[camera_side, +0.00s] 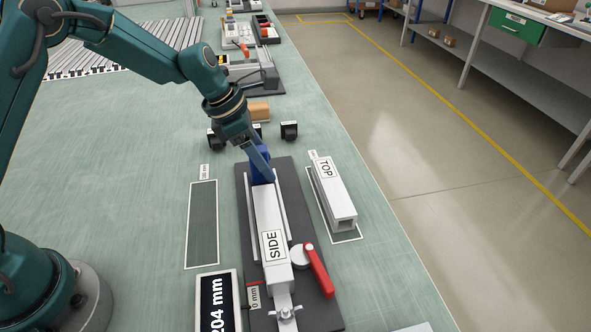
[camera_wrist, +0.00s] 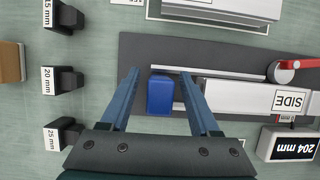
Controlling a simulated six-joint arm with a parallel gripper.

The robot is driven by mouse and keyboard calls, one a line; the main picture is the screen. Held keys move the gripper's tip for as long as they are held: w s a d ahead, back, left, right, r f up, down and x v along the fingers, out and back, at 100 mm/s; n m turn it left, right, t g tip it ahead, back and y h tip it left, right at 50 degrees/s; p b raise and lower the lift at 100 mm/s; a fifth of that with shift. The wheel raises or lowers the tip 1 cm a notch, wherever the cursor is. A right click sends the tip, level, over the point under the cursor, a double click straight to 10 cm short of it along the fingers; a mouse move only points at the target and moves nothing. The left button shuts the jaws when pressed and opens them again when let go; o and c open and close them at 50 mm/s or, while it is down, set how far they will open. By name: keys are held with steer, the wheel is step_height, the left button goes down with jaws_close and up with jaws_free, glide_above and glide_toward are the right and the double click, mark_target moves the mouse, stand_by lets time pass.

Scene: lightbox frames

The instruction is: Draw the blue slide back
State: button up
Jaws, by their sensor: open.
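The blue slide (camera_side: 257,170) is a small block at the far end of the dark fixture base (camera_side: 246,222). It also shows in the wrist view (camera_wrist: 160,95). The white bar marked SIDE (camera_side: 269,212) lies along the base, nearer the side camera than the slide. My gripper (camera_side: 266,172) is open and lowered over the slide. In the wrist view my gripper (camera_wrist: 159,72) has one finger on each side of the slide, with visible gaps; the right finger is toward the bar's end. Finger height against the slide is hard to judge.
A red lever (camera_side: 319,270) and a 204 mm display (camera_side: 217,303) are at the near end. A white bar marked TOP (camera_side: 333,194) lies on an outlined mat to the right. An empty outlined mat (camera_side: 202,225) is left. Black labelled blocks (camera_wrist: 62,79) stand beyond.

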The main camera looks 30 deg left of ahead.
steer(key=shift+d+f, duration=0.1)
steer(key=shift+f, duration=0.2)
steer(key=shift+w, duration=0.1)
jaws_close()
stand_by(1.2)
